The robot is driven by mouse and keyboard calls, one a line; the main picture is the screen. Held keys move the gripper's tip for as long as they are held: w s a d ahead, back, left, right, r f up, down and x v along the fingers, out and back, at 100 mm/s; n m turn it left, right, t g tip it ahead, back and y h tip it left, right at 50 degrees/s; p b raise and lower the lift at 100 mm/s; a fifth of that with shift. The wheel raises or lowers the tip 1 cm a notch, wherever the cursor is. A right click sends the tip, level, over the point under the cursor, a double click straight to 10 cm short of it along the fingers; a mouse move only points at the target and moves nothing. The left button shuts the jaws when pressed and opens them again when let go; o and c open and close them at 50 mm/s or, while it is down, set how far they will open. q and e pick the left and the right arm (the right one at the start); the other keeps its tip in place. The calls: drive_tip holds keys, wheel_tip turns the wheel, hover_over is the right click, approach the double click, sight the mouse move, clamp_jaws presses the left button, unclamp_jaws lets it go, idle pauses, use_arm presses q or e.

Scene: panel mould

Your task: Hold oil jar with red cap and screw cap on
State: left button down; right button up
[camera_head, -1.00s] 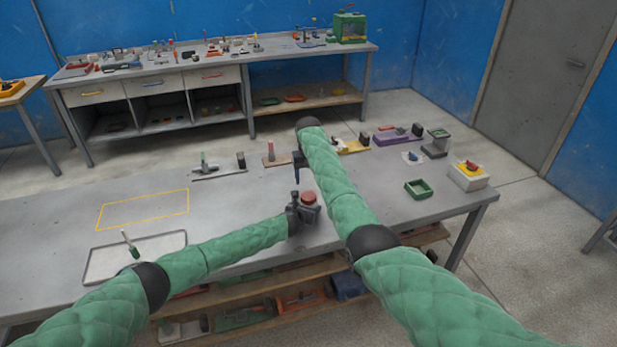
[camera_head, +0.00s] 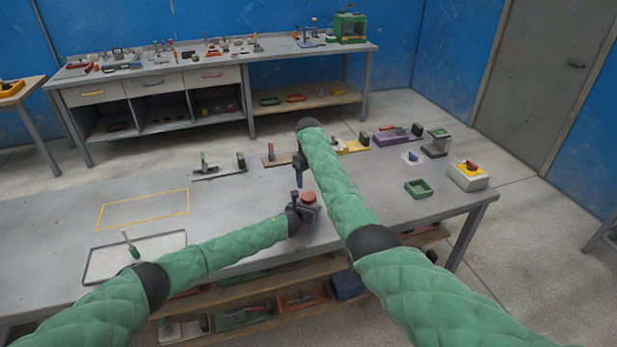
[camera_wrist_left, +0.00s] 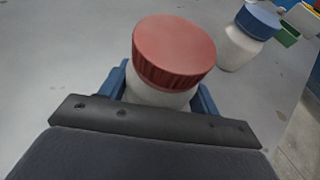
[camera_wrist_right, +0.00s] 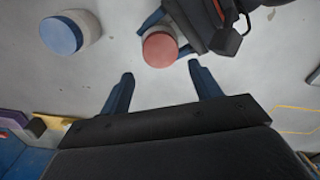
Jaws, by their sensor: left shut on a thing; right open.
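The oil jar is a white jar (camera_wrist_left: 158,97) with a ribbed red cap (camera_wrist_left: 174,50) sitting on its top. My right gripper (camera_wrist_right: 160,88) is open and empty, pointing down above the table. In the right wrist view the red cap (camera_wrist_right: 160,49) lies just beyond its fingertips. In the head view the red cap (camera_head: 309,197) shows below my right gripper (camera_head: 299,183).
A second white jar with a blue cap (camera_wrist_right: 62,34) stands close to the red-capped one. A grey tray (camera_head: 95,282) and a yellow outlined area (camera_head: 143,190) are at left.

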sight(308, 195)
drive_tip(key=shift+f, duration=3.85)
drive_tip(key=c, duration=0.8)
drive_tip(key=m, duration=1.1)
drive_tip(key=o, duration=1.1)
drive_tip(key=shift+c, duration=0.2)
drive_tip(key=shift+r, duration=0.1)
